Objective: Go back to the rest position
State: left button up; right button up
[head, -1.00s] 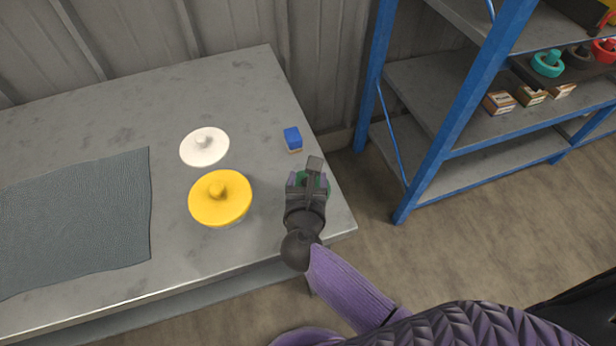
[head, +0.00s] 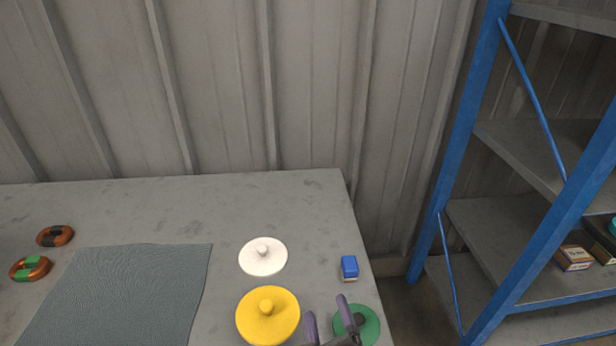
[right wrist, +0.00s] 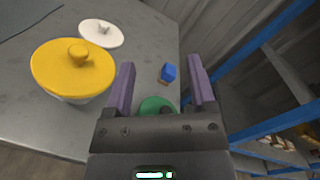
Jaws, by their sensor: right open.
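My right gripper (head: 326,312) is at the bottom of the head view, near the table's right end. Its two purple fingers are apart and nothing is between them. A green disc (head: 370,327) with a dark centre lies beside and partly behind it. In the right wrist view the fingers (right wrist: 161,62) are spread, and the green disc (right wrist: 157,105) shows beyond the gripper body, partly hidden by it. My left gripper is in neither view.
A yellow knobbed disc (head: 268,318), a white knobbed disc (head: 263,258) and a blue block (head: 349,267) stand near on the grey table (head: 200,205). A mat (head: 120,295) and copper-coloured rings (head: 55,236) lie left. A blue-framed shelf (head: 470,150) stands right.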

jog(key=s+a+f+n+g+y, duration=0.1)
jog(key=s+n+g+y, duration=0.25)
jog(key=n, duration=0.75)
jog(key=s+a+f+n+g+y, duration=0.25)
jog(key=s+n+g, duration=0.2)
jog(key=n, duration=0.55)
jog(key=s+d+f+n+g+h, duration=0.4)
jog(key=s+d+n+g+h, duration=0.4)
jog(key=d, duration=0.6)
jog(key=s+f, duration=0.3)
jog(key=f, duration=1.3)
jog(key=s+d+f+n+g+h, duration=0.1)
jog(key=s+d+f, duration=0.2)
jog(key=s+f, duration=0.8)
jog(key=s, duration=0.3)
jog(key=shift+d+f+g, duration=0.3)
jog(key=shift+d+f, duration=0.1)
jog(key=shift+s, duration=0.1)
